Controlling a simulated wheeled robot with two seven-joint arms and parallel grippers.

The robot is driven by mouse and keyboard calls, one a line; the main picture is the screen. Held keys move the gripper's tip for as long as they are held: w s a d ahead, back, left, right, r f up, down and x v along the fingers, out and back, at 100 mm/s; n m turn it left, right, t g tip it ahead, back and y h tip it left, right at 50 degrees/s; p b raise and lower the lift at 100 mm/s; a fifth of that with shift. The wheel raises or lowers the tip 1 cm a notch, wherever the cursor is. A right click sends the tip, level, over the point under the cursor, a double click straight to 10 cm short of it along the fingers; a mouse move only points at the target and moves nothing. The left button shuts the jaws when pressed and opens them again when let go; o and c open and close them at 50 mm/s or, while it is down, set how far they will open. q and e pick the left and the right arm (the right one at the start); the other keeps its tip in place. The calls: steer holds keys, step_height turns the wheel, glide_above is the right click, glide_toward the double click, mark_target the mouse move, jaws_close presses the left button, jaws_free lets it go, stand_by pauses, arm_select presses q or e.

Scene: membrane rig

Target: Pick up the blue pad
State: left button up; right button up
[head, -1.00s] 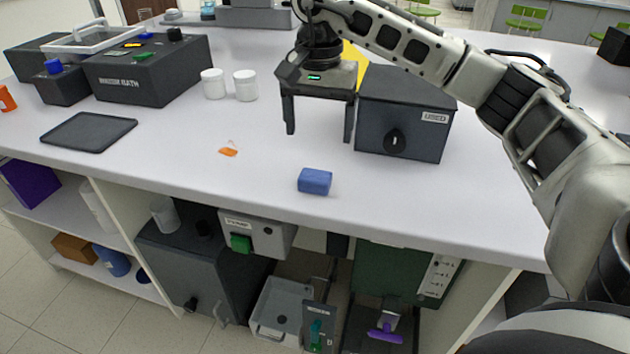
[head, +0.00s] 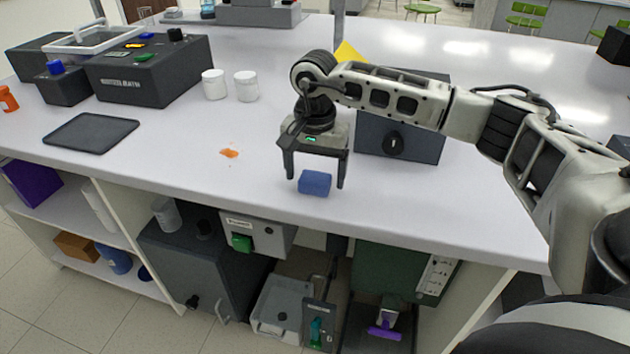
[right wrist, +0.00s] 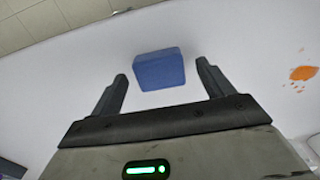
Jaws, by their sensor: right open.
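The blue pad (head: 314,183) is a small block lying on the white bench top near its front edge. It also shows in the right wrist view (right wrist: 159,69), just beyond and between the fingertips. My right gripper (head: 315,184) is open and empty, with one finger on each side of the pad in the head view. In the right wrist view the fingers (right wrist: 160,82) stand apart with a gap to the pad on both sides. I cannot tell whether the fingertips reach the bench. My left gripper is not in view.
A dark box (head: 425,140) with a round knob stands behind my right gripper. An orange stain (head: 229,153) lies left of the pad. Two white jars (head: 246,86), a dark mat (head: 90,132) and a water bath (head: 150,75) stand further left. The bench around the pad is clear.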

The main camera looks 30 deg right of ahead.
mark_target(315, 177)
steer(key=c, duration=1.1)
steer(key=shift+o, duration=0.2)
steer(key=shift+r, duration=0.15)
steer(key=shift+r, duration=0.25)
step_height(315, 177, up, 2)
steer(key=shift+r+b, duration=0.15)
steer(key=shift+b, duration=0.5)
steer(key=s+a+r+b, duration=0.1)
steer(key=a+r+b, duration=0.1)
steer(key=a+r, duration=0.8)
steer(key=a, duration=0.4)
steer(key=shift+s, duration=0.3)
